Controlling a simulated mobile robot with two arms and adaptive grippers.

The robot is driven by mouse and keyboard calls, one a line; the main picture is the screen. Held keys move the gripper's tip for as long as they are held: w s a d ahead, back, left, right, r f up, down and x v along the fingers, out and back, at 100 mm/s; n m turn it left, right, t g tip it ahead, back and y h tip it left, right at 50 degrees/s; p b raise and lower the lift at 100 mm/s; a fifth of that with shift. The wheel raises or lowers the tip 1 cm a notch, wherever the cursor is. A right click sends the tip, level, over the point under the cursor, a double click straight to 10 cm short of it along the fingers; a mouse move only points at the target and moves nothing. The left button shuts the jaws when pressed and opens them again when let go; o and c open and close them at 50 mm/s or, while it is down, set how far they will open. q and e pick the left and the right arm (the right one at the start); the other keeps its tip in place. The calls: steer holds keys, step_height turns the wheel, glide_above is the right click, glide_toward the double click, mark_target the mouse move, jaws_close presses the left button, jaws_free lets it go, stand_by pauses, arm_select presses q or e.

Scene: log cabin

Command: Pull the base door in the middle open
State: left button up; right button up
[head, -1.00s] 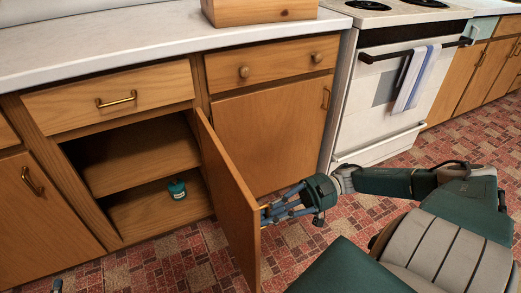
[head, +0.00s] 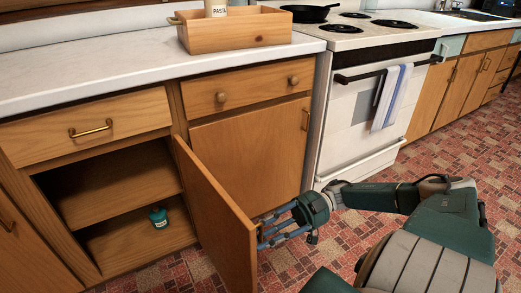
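The middle base door (head: 213,222) is a wooden panel that stands open, swung out from its hinge side on the right of the opening. The open cabinet shows a wooden shelf (head: 112,188) and a small teal container (head: 158,217) on its floor. My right gripper (head: 265,237) is at the door's outer face, near its free edge. Its blue-grey fingers reach to the door, and the handle there is mostly hidden. I cannot tell whether the fingers are closed on it. My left gripper is not in view.
A closed door (head: 252,150) and drawers (head: 85,126) flank the opening. The white stove (head: 350,140) with a towel (head: 391,98) stands to the right. A wooden box (head: 240,38) is on the counter (head: 60,78). Tiled floor (head: 440,150) at right is clear.

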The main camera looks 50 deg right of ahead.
steer(key=shift+d, duration=0.25)
steer(key=v, duration=1.1)
steer(key=shift+d, duration=0.3)
steer(key=shift+s, duration=0.15)
